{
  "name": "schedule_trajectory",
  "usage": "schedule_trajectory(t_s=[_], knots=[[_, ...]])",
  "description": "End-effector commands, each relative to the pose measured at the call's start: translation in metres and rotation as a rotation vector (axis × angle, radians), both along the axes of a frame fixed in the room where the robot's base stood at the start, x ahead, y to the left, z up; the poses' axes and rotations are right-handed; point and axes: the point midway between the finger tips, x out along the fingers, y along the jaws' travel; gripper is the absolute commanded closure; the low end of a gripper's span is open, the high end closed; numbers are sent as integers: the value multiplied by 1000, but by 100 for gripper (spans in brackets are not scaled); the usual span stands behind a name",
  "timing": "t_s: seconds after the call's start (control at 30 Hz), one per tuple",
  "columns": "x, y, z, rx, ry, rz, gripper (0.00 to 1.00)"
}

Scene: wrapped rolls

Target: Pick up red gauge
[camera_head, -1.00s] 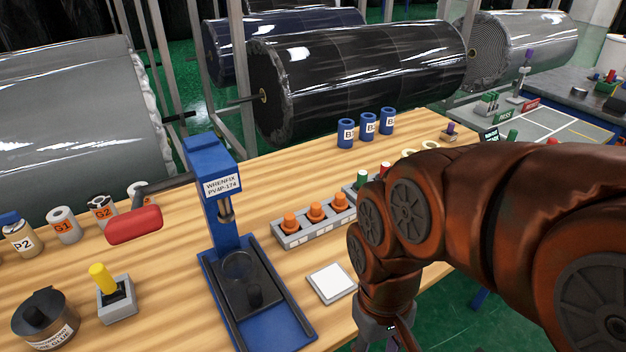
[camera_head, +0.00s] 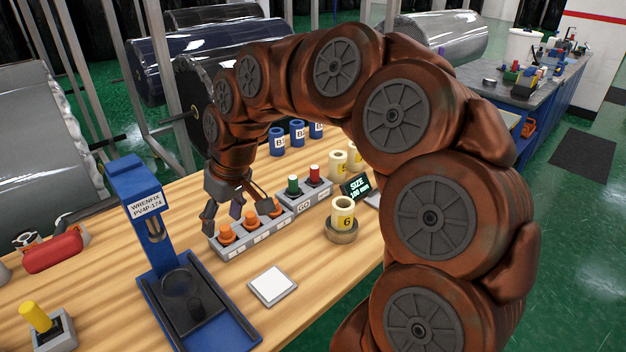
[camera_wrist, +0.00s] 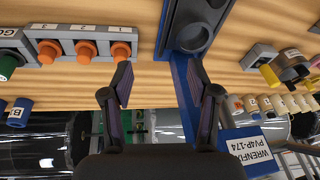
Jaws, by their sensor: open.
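A red-topped gauge (camera_head: 314,173) stands upright in a grey GO block (camera_head: 304,199), right of a green-topped gauge (camera_head: 293,185), in the head view. My gripper (camera_head: 236,215) is open and empty, to the left of the red gauge, above or beside a grey rack (camera_head: 250,238) of orange-topped gauges (camera_head: 226,233). In the wrist view my gripper (camera_wrist: 157,88) has its fingers spread, with the rack and the green gauge (camera_wrist: 8,66) to the left. The red gauge is not visible in the wrist view. One orange gauge is partly hidden by a finger in the head view.
A blue WRENFIX press (camera_head: 140,210) stands left of the rack. A white pad (camera_head: 272,286) lies in front. A cream roll marked 6 (camera_head: 342,214), a SIZE display (camera_head: 355,187) and blue rolls (camera_head: 297,134) are near the red gauge.

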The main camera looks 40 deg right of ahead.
Motion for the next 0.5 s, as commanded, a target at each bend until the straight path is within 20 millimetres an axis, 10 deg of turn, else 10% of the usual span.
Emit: schedule_trajectory(t_s=[0.23,0.5], knots=[[89,-115,9,18,-158,-116,40],[114,-275,-20,-45,-246,-305,40]])
